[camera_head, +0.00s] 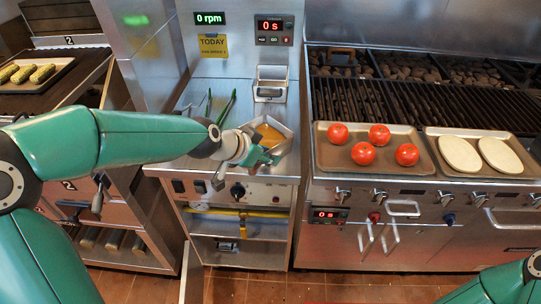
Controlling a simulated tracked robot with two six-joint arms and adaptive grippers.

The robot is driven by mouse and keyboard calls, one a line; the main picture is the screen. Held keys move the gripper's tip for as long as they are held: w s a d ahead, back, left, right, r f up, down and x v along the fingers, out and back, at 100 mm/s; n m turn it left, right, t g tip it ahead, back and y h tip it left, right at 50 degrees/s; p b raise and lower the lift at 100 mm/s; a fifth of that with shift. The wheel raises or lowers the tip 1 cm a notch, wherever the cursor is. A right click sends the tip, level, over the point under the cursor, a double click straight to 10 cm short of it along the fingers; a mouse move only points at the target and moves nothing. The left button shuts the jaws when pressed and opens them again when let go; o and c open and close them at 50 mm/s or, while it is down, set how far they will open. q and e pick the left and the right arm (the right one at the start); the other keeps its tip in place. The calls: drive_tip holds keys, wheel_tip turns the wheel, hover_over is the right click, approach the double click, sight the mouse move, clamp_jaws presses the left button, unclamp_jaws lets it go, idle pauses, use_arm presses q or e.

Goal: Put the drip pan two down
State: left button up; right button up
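A metal pan with orange-yellow contents (272,133), which looks like the drip pan, is at the counter between the fryer-like panel and the grill. It sits turned at an angle. My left gripper (266,157) is at the pan's near side and appears shut on its rim; the fingertips are small and partly hidden. I cannot tell whether the pan's underside touches the counter. My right arm shows only at the bottom right corner, and its gripper is out of view.
A second metal holder (270,84) stands behind the pan. Green-handled tongs (229,108) lie to the left. On the right, a tray of tomatoes (338,166) and a tray of pale flat pieces (437,133) sit before the grill grate (400,104). A corn tray (56,68) is far left.

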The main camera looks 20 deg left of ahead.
use_arm(q)
drive_tip(key=v, duration=1)
drive_tip(key=shift+b, duration=0.45)
